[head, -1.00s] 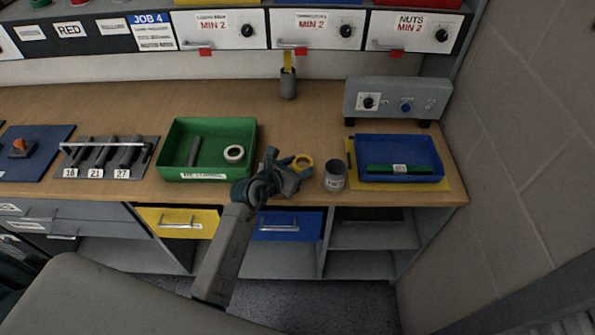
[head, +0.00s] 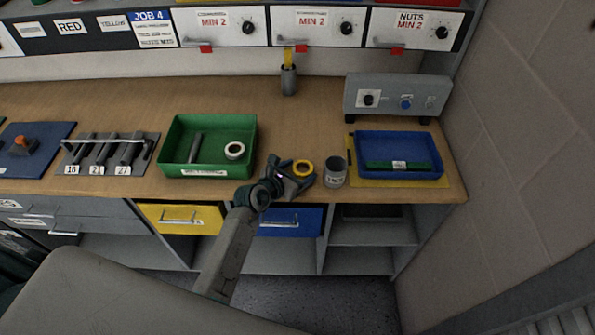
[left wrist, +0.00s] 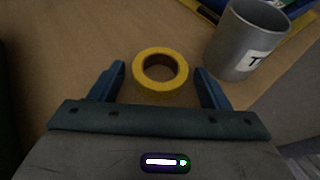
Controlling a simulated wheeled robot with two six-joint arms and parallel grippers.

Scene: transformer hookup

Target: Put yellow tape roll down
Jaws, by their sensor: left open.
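The yellow tape roll (head: 304,168) lies on the wooden bench near its front edge, between the green tray and a grey cup. It also shows in the left wrist view (left wrist: 160,72), flat with its hole facing up. My left gripper (head: 302,172) is open, its two blue fingers (left wrist: 160,88) apart on either side of the roll. I see gaps between the fingers and the roll. My right gripper is not in view.
The grey cup (head: 335,173) stands close right of the roll. The green tray (head: 178,130) holds a white roll (head: 234,150) and a grey rod. A blue tray (head: 436,150) is farther right. The bench behind the roll is clear.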

